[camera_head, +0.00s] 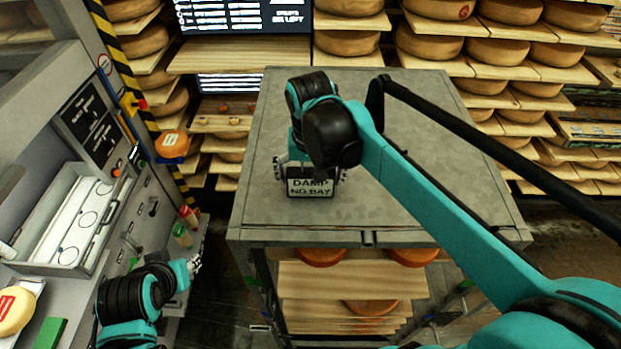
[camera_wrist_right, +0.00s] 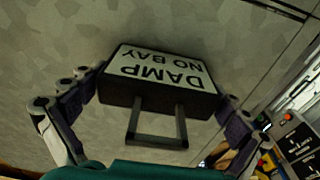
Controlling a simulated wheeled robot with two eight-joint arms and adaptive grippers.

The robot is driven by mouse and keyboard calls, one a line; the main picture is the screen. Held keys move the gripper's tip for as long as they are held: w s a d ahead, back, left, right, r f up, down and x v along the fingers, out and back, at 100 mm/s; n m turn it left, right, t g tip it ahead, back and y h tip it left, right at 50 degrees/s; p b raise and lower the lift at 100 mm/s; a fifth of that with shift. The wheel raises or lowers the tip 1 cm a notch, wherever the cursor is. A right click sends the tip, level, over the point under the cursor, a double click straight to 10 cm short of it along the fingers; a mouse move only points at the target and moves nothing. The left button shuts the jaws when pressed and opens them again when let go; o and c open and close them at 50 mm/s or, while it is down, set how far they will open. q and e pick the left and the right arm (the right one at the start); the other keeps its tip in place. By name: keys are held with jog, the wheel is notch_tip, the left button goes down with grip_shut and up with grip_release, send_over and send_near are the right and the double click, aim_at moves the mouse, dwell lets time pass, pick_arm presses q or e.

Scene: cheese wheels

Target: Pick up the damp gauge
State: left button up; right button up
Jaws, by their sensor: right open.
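The damp gauge (camera_head: 311,188) is a dark box with a pale face lettered "DAMP NO BAY". It rests on the grey table top (camera_head: 415,200), towards its front left. The wrist view shows its face (camera_wrist_right: 165,72) upside down, with a dark loop handle (camera_wrist_right: 155,138) towards my gripper. My right gripper (camera_head: 313,174) is open, with one finger on each side of the gauge. In the right wrist view its fingers (camera_wrist_right: 158,108) straddle the box; I cannot tell whether they touch it. My left gripper (camera_head: 194,264) is low by the left counter, apart from the gauge; its jaws are too small to judge.
The rest of the table top is bare. Shelves of cheese wheels (camera_head: 430,40) stand behind. A grey counter with a white tray (camera_head: 75,222) and small bottles (camera_head: 183,236) is at left. More cheese wheels (camera_head: 321,257) sit on boards under the table's front edge.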

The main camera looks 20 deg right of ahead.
jog(key=shift+s, duration=0.15)
jog(key=c, duration=0.9)
